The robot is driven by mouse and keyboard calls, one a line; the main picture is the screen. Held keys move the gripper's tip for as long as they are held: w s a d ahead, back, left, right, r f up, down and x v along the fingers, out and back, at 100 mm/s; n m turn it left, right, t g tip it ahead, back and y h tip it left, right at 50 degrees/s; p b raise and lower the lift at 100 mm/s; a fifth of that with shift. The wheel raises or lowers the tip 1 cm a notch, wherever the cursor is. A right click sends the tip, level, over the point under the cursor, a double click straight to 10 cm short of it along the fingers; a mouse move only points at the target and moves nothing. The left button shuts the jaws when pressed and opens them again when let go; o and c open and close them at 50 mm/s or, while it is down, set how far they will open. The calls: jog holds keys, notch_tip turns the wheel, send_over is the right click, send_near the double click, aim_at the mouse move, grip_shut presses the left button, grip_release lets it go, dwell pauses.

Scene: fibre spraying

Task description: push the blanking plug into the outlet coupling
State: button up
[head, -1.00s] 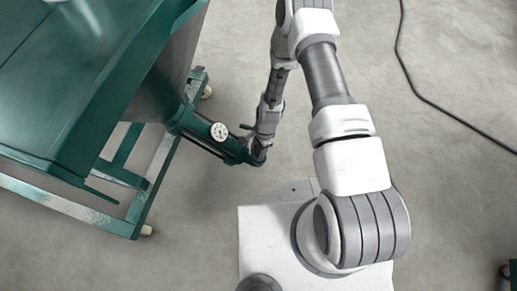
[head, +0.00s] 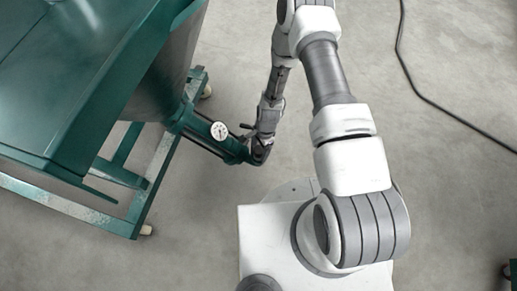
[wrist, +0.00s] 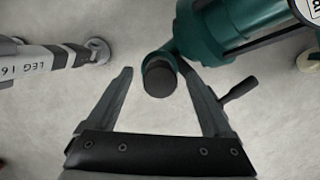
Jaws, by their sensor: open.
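The green outlet coupling (wrist: 149,62) is at the end of the machine's lower pipe, top centre in the wrist view. A dark round end, which looks like the blanking plug (wrist: 160,82), sits at its mouth; how deep it sits I cannot tell. My gripper (wrist: 157,72) is open, with one finger on each side of the coupling and dark end, and a gap shows on both sides. In the head view my gripper (head: 260,150) is at the pipe's end, and the plug cannot be made out there.
A green machine (head: 75,85) on a wheeled frame (head: 145,185) fills the left. A pressure gauge (head: 218,131) stands on the pipe. A dark lever handle (wrist: 238,90) is close to the right finger.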

notch_tip(320, 180, up, 16)
jog(key=w+d+p, duration=0.1)
jog(key=d+p, duration=0.1)
jog(key=p, duration=0.3)
jog(key=shift+d+r, duration=0.1)
jog(key=shift+r, duration=0.05)
jog(key=w+d+r+n+t, duration=0.2)
jog(key=r+n, duration=0.1)
jog(key=r, duration=1)
jog(key=w+d+r+n+t, duration=0.1)
jog(key=d+r+n, duration=0.15)
jog(key=r, duration=1.15)
jog(key=s+d+r+n+t+h, duration=0.3)
jog(key=s+r+n, duration=0.4)
jog(key=s+r, duration=1.05)
notch_tip(320, 180, up, 21)
jog(key=w+y+p, duration=0.1)
jog(key=p, duration=1.8)
jog(key=shift+d, duration=0.45)
jog(key=shift+f+n, duration=0.1)
jog(key=shift+n, duration=0.15)
